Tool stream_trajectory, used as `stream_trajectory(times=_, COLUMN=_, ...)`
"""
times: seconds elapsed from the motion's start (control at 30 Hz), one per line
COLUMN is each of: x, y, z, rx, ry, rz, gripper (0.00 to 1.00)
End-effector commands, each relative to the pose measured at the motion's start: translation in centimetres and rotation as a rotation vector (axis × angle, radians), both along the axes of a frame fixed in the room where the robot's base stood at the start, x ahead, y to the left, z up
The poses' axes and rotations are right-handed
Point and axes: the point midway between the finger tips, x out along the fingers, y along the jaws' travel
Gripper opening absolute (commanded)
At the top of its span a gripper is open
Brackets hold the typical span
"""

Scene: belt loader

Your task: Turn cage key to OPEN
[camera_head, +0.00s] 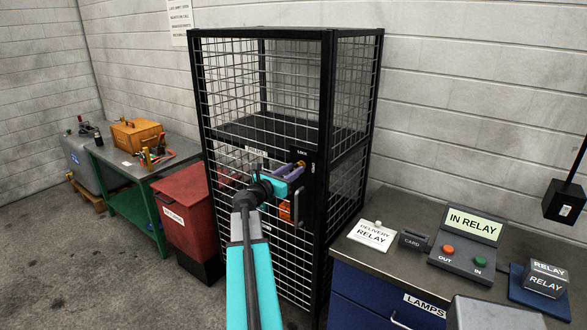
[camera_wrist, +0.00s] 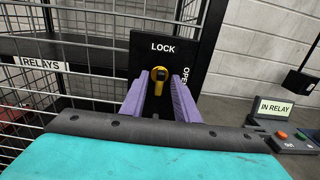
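The cage key (camera_wrist: 159,75) has a yellow head and sits in a black lock plate (camera_wrist: 190,45) on the cage. The plate reads LOCK at the top and OPEN down the right side. The key stands upright, in line with LOCK. In the head view the key (camera_head: 301,164) is a small yellow spot beside the gripper. My gripper (camera_wrist: 162,88) has purple fingers, spread on either side of the key with gaps visible. In the head view my gripper (camera_head: 292,172) is at the cage front. Whether the fingertips reach past the key's head is unclear.
The black mesh cage (camera_head: 327,110) stands against the wall, with a door handle (camera_head: 299,206) below the lock. A red bin (camera_head: 185,205) is to its left. The right counter (camera_head: 385,255) holds a relay panel (camera_head: 467,238), a card reader and a delivery sign.

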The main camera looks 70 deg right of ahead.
Motion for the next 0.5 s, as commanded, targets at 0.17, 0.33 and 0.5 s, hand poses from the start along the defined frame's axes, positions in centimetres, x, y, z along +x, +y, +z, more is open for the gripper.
stream_trajectory(times=0.17, x=-0.2, y=-0.6, z=-0.02, rx=0.0, ry=0.0, rz=-0.001, gripper=0.28)
stream_trajectory(times=0.33, x=-0.22, y=-0.6, z=-0.04, rx=0.0, ry=0.0, rz=-0.001, gripper=0.28)
stream_trajectory(times=0.5, x=-0.21, y=-0.59, z=-0.02, rx=0.0, ry=0.0, rz=-0.001, gripper=0.16)
